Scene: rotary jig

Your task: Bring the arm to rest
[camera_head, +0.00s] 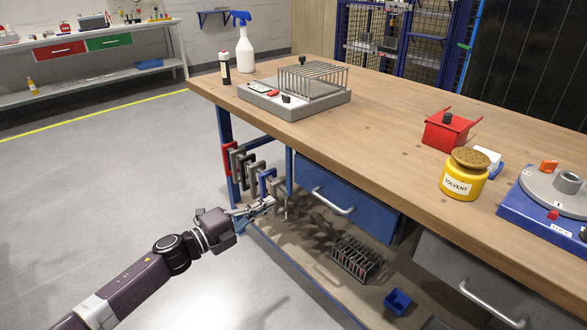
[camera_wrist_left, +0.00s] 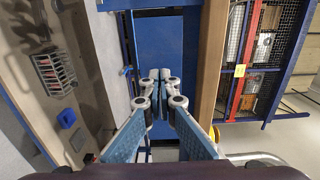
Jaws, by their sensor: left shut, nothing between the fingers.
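My left arm comes in from the lower left in the head view. Its gripper (camera_head: 268,203) is shut and empty, beside the front of the workbench, below the tabletop. It is near the clamps hanging under the bench end and left of the blue drawer (camera_head: 345,196). In the left wrist view the fingertips (camera_wrist_left: 160,76) meet with nothing between them, in front of a blue panel (camera_wrist_left: 160,42). My right gripper is in neither view. The rotary jig (camera_head: 535,208), a grey disc on a blue base, sits at the right end of the bench.
The wooden bench (camera_head: 380,115) holds a grey rack fixture (camera_head: 295,103), a spray bottle (camera_head: 244,50), a red box (camera_head: 448,132) and a yellow solvent container (camera_head: 463,176). Hanging clamps (camera_head: 250,172) and drawer handles stick out near my gripper. The floor at left is clear.

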